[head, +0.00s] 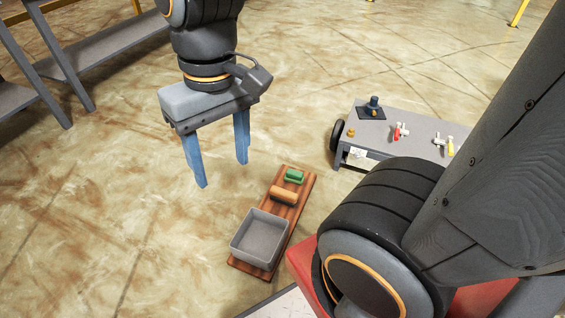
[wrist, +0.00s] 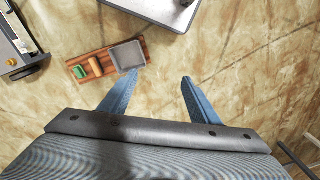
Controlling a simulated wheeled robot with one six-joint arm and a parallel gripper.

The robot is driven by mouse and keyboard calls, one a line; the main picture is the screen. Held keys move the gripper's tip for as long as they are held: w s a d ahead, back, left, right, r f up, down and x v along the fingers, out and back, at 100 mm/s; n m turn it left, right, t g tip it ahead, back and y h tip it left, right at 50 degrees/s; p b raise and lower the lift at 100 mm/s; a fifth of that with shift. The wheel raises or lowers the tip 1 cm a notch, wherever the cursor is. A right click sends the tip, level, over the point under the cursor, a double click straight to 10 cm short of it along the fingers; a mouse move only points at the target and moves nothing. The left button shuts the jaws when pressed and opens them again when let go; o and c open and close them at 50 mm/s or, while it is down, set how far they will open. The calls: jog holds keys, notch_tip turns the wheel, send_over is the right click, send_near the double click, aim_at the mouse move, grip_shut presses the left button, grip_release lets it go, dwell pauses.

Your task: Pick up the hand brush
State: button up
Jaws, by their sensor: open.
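A brown-orange rounded block (head: 284,195) and a small green piece (head: 294,176) lie on a wooden board (head: 304,191) on the floor. Either could be the hand brush; I cannot tell which from its shape. They also show in the wrist view, the brown one (wrist: 96,67) left of centre and the green one (wrist: 79,73) farther left. My gripper (head: 222,174) has two blue fingers spread wide with nothing between them. It hangs in the air, left of the board in the head view. In the wrist view the board lies beyond and left of the fingers (wrist: 160,77).
An open grey box (head: 257,240) stands on the near end of the board, beside the brown block. A grey wheeled bench (head: 385,128) with small fittings stands to the right. Grey shelving (head: 115,57) stands at the far left. The floor left of the board is clear.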

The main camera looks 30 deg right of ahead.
jog(key=w+d+f+m+t+y+b, duration=0.1)
jog(key=w+d+f+m+b, duration=0.2)
jog(key=w+f+m, duration=0.45)
jog(key=w+d+f+m+y+b, duration=0.2)
jog(key=w+d+f+m+b, duration=0.15)
jog(key=w+f, duration=0.7)
jog(key=w+d+f+m+t+y+b, duration=0.1)
jog(key=w+d+f+m+b, duration=0.2)
jog(key=w+f+m, duration=0.45)
jog(key=m+t+h+b, duration=0.2)
jog(key=m+b, duration=0.6)
jog(key=m, duration=0.5)
send_near(284, 192)
jog(key=shift+w+a+f, duration=0.2)
jog(key=shift+w+f, duration=0.1)
jog(key=shift+f, duration=0.2)
jog(key=shift+w+a+f, duration=0.25)
jog(key=shift+w+f, duration=0.1)
jog(key=shift+f, duration=0.1)
jog(key=x, duration=0.2)
jog(key=shift+s+d+f+b, duration=0.1)
jog(key=shift+f+b, duration=0.2)
jog(key=shift+f, duration=0.05)
jog(key=shift+b+x, duration=1.5)
jog(key=shift+x, duration=1.15)
jog(key=shift+s+f, duration=0.1)
jog(key=shift+f, duration=0.2)
jog(key=c, duration=1.2)
